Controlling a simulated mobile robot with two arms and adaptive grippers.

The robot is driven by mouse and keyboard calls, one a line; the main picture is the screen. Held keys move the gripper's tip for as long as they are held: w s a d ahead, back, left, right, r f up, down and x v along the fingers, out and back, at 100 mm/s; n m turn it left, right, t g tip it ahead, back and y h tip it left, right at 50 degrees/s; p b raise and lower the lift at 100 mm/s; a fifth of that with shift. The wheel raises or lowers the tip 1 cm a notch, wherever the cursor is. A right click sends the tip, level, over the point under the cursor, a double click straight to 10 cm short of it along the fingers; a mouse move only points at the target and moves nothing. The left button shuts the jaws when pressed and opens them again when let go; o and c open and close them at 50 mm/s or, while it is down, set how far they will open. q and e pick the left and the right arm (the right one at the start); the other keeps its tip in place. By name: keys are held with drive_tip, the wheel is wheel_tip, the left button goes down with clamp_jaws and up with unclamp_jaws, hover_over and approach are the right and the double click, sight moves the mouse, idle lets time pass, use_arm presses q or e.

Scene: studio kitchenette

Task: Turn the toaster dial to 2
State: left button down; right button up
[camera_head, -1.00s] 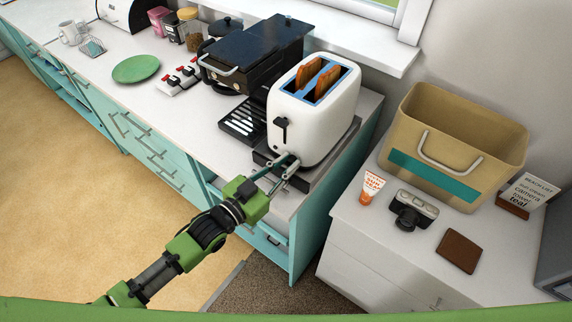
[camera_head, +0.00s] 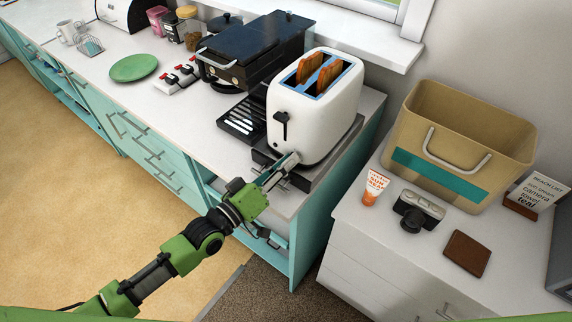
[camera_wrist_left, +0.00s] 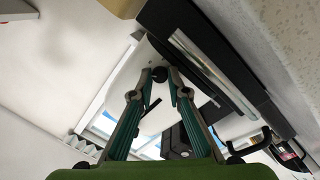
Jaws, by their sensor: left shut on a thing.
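The white toaster (camera_head: 310,115) stands on a dark base at the counter's right end, with two slices of toast (camera_head: 325,76) in its slots. Its black lever (camera_head: 282,122) is on the front face. My left gripper (camera_head: 291,161) reaches the lower front of the toaster. In the left wrist view, its fingers (camera_wrist_left: 160,92) are shut on the small black round dial (camera_wrist_left: 160,74). In the head view the fingers hide the dial, so its number marks cannot be read. My right gripper is not in view.
A black drip grate (camera_head: 242,119) and a dark appliance (camera_head: 254,50) stand left of the toaster. A tan bin (camera_head: 465,130), a sunscreen tube (camera_head: 375,188), a camera (camera_head: 418,210) and a brown wallet (camera_head: 466,253) are on the white cabinet at the right.

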use_arm(q)
drive_tip(key=shift+n, duration=0.7)
drive_tip(key=c, duration=1.9)
unclamp_jaws()
